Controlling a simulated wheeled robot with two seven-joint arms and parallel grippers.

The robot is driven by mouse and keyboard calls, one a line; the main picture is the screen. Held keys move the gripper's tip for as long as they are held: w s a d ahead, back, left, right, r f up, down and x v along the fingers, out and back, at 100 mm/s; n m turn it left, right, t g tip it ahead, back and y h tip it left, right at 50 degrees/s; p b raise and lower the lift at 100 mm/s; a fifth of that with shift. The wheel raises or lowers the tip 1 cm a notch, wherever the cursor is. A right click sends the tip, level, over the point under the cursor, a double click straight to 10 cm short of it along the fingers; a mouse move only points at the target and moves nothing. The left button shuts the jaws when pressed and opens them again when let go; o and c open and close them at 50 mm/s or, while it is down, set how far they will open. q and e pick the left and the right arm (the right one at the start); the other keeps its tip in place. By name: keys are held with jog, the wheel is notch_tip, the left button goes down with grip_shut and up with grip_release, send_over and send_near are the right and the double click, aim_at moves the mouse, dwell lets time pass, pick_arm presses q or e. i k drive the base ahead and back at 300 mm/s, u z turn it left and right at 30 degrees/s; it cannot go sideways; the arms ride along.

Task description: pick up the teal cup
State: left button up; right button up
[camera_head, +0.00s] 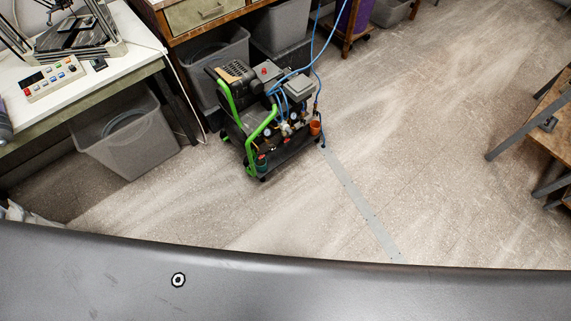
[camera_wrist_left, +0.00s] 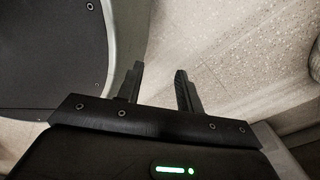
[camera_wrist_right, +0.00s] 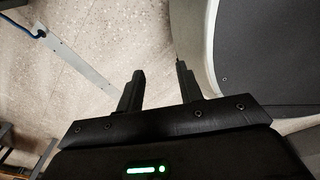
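My left gripper (camera_wrist_left: 159,80) is open and empty above the floor, beside my own base in the left wrist view. My right gripper (camera_wrist_right: 160,72) is open and empty above the floor in the right wrist view. Neither gripper shows in the head view, and the teal thing shows in neither wrist view. Both grippers are away from it.
A white-topped bench (camera_head: 100,70) stands left, with a grey bin (camera_head: 128,140) below. A wooden table (camera_head: 553,115) is at right.

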aim_at(261, 165)
jog(key=z, duration=1.1)
jog(key=i, duration=3.4)
jog(key=u, duration=3.6)
